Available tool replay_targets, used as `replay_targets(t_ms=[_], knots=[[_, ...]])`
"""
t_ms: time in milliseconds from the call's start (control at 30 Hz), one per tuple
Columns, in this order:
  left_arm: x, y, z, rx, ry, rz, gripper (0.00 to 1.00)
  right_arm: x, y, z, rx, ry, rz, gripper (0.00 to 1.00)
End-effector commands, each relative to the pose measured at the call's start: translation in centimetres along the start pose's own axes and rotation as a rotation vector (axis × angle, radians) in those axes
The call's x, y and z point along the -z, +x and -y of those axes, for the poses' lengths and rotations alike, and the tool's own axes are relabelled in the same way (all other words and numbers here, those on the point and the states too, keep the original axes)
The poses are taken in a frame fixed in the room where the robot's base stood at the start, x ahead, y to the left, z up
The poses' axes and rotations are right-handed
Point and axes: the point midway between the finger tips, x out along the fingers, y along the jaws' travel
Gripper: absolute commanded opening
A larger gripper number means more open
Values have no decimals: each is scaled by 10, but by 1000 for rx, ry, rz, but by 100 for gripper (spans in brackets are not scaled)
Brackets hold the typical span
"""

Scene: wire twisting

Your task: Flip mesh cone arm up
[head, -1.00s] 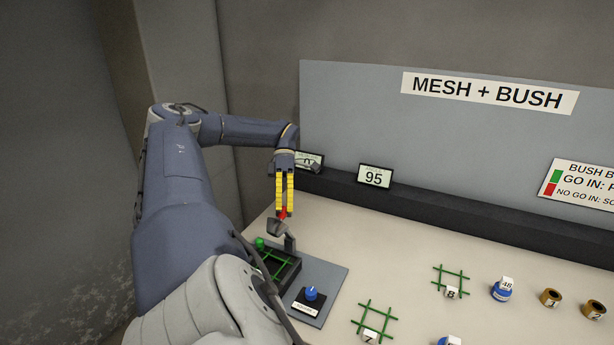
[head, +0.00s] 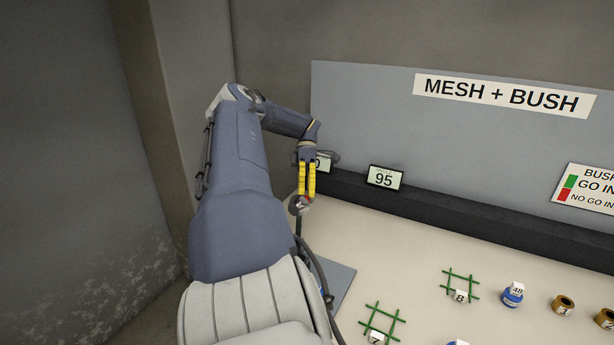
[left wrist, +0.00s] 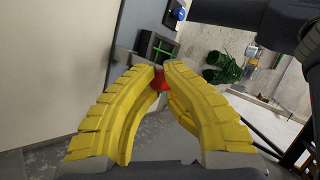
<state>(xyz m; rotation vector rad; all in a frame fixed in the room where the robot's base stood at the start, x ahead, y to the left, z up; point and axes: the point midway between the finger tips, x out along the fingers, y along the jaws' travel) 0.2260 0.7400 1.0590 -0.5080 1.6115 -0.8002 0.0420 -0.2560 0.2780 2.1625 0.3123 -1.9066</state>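My left gripper (head: 306,192) has yellow fingers pointing down above the left end of the table. In the left wrist view its fingertips (left wrist: 160,70) close in on the red tip (left wrist: 161,82) of the cone arm, which sits between them. In the head view the grey cone (head: 299,206) shows just below the fingertips, raised above the table. The red tip is hardly visible there. The dark fixture with a green mesh (left wrist: 160,46) shows in the left wrist view; my left arm hides it in the head view. My right gripper is not in view.
A grey plate (head: 341,285) shows beside my arm. Loose green meshes (head: 382,322) and (head: 460,285), a blue bush (head: 513,295) and brass bushes (head: 563,306) lie to the right. A display reading 95 (head: 385,178) stands on the dark ledge (head: 450,216) behind.

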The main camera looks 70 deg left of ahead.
Motion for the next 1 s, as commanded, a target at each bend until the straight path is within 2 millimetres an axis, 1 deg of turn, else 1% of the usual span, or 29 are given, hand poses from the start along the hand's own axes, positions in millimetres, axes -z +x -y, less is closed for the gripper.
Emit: replay_targets(t_ms=[33,567,600,900,933,1000], knots=[[-2,11,-5,17,10,-8,0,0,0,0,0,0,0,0],[-1,11,-8,17,8,-8,0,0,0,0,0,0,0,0],[-1,11,-8,17,8,-8,7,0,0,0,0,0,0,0],[-3,10,-6,21,8,-3,42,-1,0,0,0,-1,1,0],[-3,10,-6,22,9,-2,44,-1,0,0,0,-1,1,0],[-3,10,-6,21,8,-2,44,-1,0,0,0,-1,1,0]])
